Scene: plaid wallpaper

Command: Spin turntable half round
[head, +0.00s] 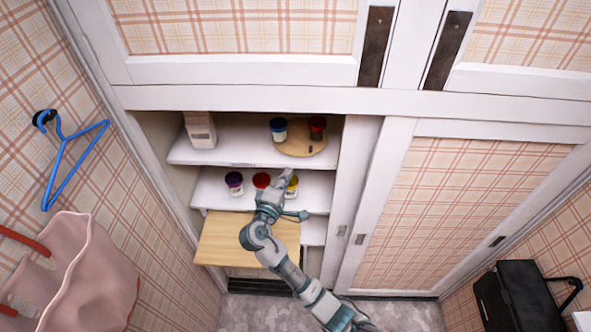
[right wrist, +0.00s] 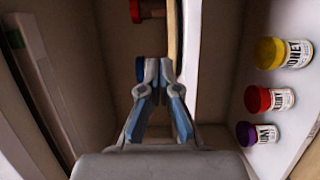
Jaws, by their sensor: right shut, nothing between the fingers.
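The turntable (head: 292,150) is a round wooden board on the upper shelf, at its right part. A blue-lidded jar (head: 278,129) stands at its left edge and a red-lidded jar (head: 317,128) at its right side. A small dark peg or mark (head: 310,149) shows near its front. My right gripper (head: 287,176) is shut and empty, in front of the shelves and below the turntable. In the right wrist view the shut fingertips (right wrist: 159,66) point toward the turntable's thin edge (right wrist: 173,38), and contact cannot be told. My left gripper is not in view.
Purple-lidded (head: 234,181), red-lidded (head: 261,181) and yellow-lidded (head: 292,187) jars stand on the lower shelf, close to my right gripper. A pale box (head: 201,132) stands upper left. A wooden board (head: 222,240) juts out below. The cabinet's divider (head: 347,200) bounds the right.

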